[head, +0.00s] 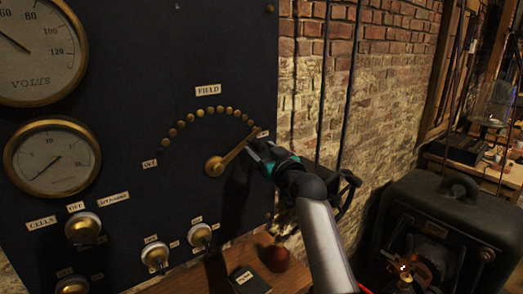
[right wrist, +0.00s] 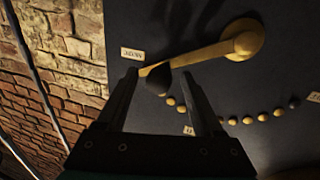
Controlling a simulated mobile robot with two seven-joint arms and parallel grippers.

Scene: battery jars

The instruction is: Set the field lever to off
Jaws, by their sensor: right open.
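The brass field lever (head: 232,153) is on the dark panel under the FIELD label (head: 208,90). It slants up and right from its round pivot, toward the right end of the arc of brass studs (head: 209,108). The OFF label (head: 149,163) is at the arc's left end. In the right wrist view the lever (right wrist: 200,51) ends in a dark knob (right wrist: 158,80). My right gripper (head: 252,148) is open at the lever's outer end; in its wrist view the fingers (right wrist: 159,76) stand either side of the knob. Contact cannot be told. My left gripper is not in view.
Gauges (head: 52,158) and several knobs (head: 83,228) are on the panel's left and lower parts. A wooden ledge (head: 205,280) with a dark labelled box (head: 246,281) lies below. A brick wall (head: 385,90) and a dark machine (head: 440,225) are at the right.

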